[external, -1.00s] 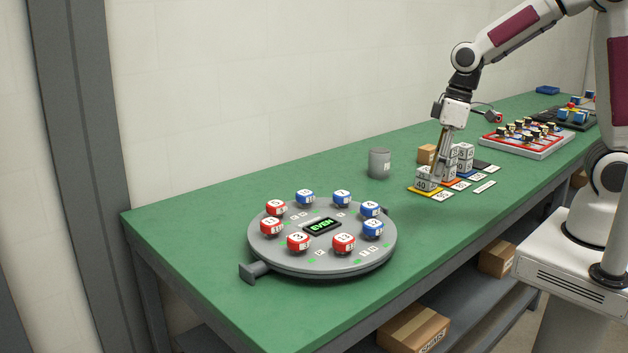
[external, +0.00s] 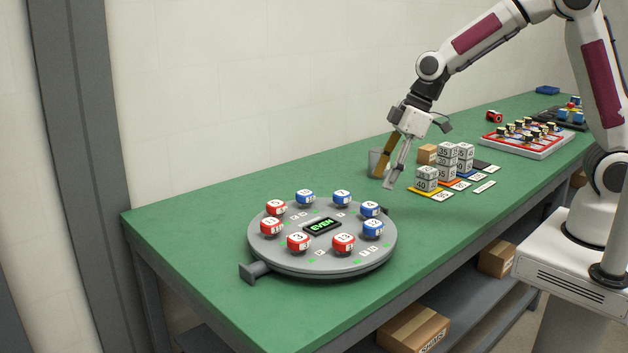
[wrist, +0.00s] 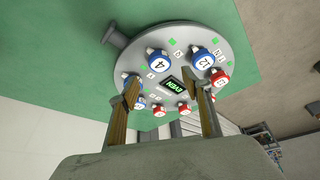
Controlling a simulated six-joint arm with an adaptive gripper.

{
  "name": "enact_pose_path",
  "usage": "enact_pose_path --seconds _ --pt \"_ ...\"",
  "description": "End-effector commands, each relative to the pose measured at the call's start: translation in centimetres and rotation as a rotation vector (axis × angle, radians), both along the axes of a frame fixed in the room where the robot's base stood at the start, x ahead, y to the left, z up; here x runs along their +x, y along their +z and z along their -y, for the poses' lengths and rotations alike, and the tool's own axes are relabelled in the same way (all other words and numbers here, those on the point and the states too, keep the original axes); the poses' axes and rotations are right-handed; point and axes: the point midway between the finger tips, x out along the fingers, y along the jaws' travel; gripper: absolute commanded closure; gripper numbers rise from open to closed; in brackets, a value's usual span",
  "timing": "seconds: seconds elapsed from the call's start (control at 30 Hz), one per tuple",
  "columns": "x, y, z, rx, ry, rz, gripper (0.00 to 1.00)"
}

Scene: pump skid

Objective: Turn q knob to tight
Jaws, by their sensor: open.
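A round grey turntable-like panel (external: 320,262) lies on the bench, with several red and blue numbered knobs in a ring, among them a red knob marked 3 (external: 298,242) and a blue knob marked 12 (external: 373,229). A central display (external: 322,226) reads EVEN in green. Small letters by the knobs are too small to read, so I cannot tell which is q. The panel also shows in the wrist view (wrist: 200,35). My gripper (external: 384,182) is open and empty, above the bench, right of and behind the panel. Its fingers also show in the wrist view (wrist: 167,93).
A grey cylinder (external: 374,163) is partly hidden behind my gripper. Stacked numbered grey blocks (external: 428,178) and a cardboard box (external: 427,152) stand to the right. A red-edged tray (external: 520,145) lies further back. Bare green bench (external: 200,225) surrounds the panel.

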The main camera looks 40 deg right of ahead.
Motion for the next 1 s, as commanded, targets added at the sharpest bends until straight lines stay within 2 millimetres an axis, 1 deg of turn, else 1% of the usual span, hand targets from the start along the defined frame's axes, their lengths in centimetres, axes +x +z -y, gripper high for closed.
enact_pose_path --seconds 0.27,0.47,0.67,1.0 --pt "0.0 0.0 0.0 -0.001 0.0 -0.001 0.51" --pt "0.0 -0.4 -0.1 0.0 -0.001 -0.002 0.51" --pt "0.3 -1.7 -0.5 -0.001 0.0 -0.004 0.51" --pt "1.1 -5.0 -1.6 -0.002 0.0 -0.002 0.51"
